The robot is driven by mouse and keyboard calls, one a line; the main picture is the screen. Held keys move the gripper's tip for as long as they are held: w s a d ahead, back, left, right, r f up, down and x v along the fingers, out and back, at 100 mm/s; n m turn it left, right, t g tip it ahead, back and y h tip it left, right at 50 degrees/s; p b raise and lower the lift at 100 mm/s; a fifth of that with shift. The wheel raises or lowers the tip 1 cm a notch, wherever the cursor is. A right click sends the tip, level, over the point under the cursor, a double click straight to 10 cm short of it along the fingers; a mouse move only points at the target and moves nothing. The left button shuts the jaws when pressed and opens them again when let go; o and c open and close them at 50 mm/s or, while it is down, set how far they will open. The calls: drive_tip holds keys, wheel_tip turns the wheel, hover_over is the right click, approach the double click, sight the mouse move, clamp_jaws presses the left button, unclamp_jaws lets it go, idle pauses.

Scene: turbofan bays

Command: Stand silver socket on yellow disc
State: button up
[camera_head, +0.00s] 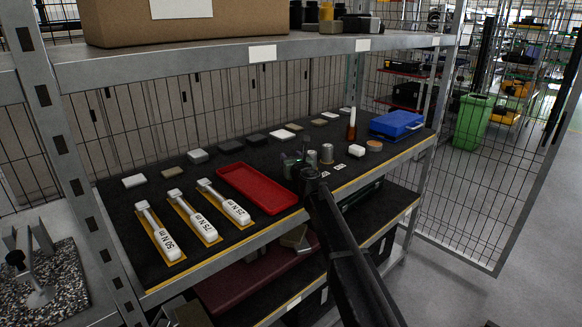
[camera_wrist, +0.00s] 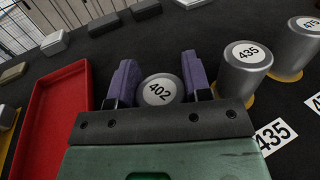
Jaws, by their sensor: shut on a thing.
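My gripper (camera_wrist: 160,88) is shut on a silver socket (camera_wrist: 158,92) marked 402, which sits between its two purple fingers. In the head view my gripper (camera_head: 298,165) is over the dark shelf mat, just right of the red tray. The held socket's lower end is hidden, so I cannot tell whether it touches the mat or a disc. Two more silver sockets, marked 435 (camera_wrist: 243,70) and 475 (camera_wrist: 296,47), stand upright to the right. Yellow disc rims show under the 435 socket (camera_wrist: 250,102) and the 475 socket (camera_wrist: 287,77). No bare yellow disc is visible.
The red tray (camera_wrist: 48,125) lies close on the left. Printed labels, one reading 435 (camera_wrist: 271,136), lie before the sockets. Torque wrenches (camera_head: 189,216) lie farther left. The upper shelf (camera_head: 215,57) overhangs.

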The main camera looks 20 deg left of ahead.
drive_tip(key=o, duration=1.2)
drive_tip(key=shift+c, duration=0.2)
drive_tip(key=shift+r, duration=0.25)
drive_tip(key=v, duration=1.2)
drive_tip(key=shift+f, duration=0.15)
drive_tip(key=shift+d, duration=0.1)
